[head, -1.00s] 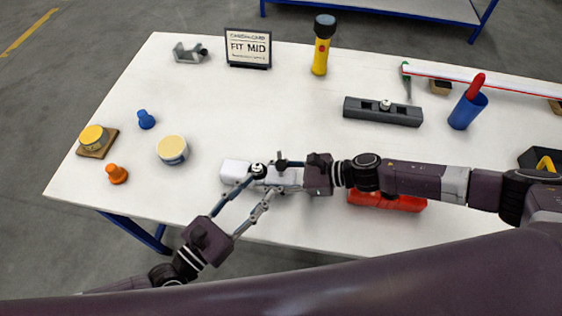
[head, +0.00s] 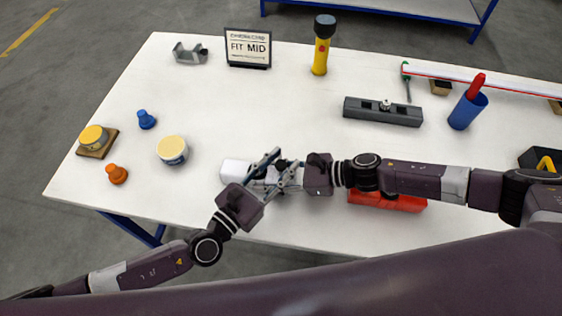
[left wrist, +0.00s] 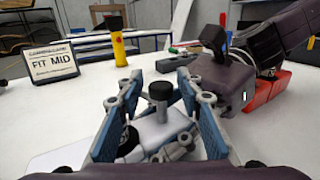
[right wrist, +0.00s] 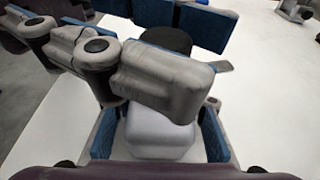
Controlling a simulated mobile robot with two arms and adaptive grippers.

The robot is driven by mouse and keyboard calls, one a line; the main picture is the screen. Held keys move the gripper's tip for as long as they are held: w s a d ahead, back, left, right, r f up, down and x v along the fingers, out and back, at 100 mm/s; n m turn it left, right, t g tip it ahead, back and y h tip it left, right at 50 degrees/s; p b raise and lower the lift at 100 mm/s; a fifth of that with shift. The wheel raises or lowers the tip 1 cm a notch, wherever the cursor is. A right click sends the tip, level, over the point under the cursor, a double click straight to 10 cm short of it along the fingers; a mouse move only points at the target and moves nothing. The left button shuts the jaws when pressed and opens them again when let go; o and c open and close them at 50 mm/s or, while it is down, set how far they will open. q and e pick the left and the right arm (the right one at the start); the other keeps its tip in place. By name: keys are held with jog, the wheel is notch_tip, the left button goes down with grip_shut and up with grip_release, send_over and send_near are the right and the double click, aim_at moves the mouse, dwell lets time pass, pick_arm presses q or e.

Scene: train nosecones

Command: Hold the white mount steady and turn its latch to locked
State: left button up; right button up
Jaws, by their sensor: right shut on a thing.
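The white mount (head: 235,171) lies near the table's front edge, its right part covered by both grippers. Its latch shows as a dark upright knob (left wrist: 160,92) in the left wrist view. My left gripper (left wrist: 158,100) is open, its blue-padded fingers on either side of the knob; I cannot tell whether they touch it. My right gripper (right wrist: 160,135) is shut on the white mount, whose pale body (right wrist: 160,132) sits between its pads. My left fingers cross close in front of the right wrist camera and hide much of the mount. The latch's setting is not readable.
A red block (head: 388,201) lies beneath my right arm. A dark grey fixture (head: 382,111), a yellow flashlight (head: 321,50) and a FIT MID sign (head: 248,48) stand farther back. A round cream-topped tin (head: 172,150) and an orange knob (head: 117,174) are left. The table's middle is clear.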

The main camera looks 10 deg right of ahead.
pick_arm(q)
grip_shut()
jog(key=shift+s+d+n+t+y, duration=0.1)
jog(key=shift+n+t+y, duration=0.2)
jog(key=shift+t, duration=0.1)
jog(key=n+t+y, duration=0.2)
jog(key=y, duration=0.1)
jog(key=shift+n, duration=0.4)
jog(key=n+t+y, duration=0.1)
jog(key=n+y, duration=0.1)
jog(key=y, duration=0.2)
jog(key=n+t+y, duration=0.2)
jog(key=n+y, duration=0.1)
jog(key=y, duration=0.1)
jog(key=shift+n+y, duration=0.3)
jog(key=shift+y, duration=0.2)
jog(key=shift+o, duration=1.4)
grip_release()
jog(key=shift+r, duration=0.1)
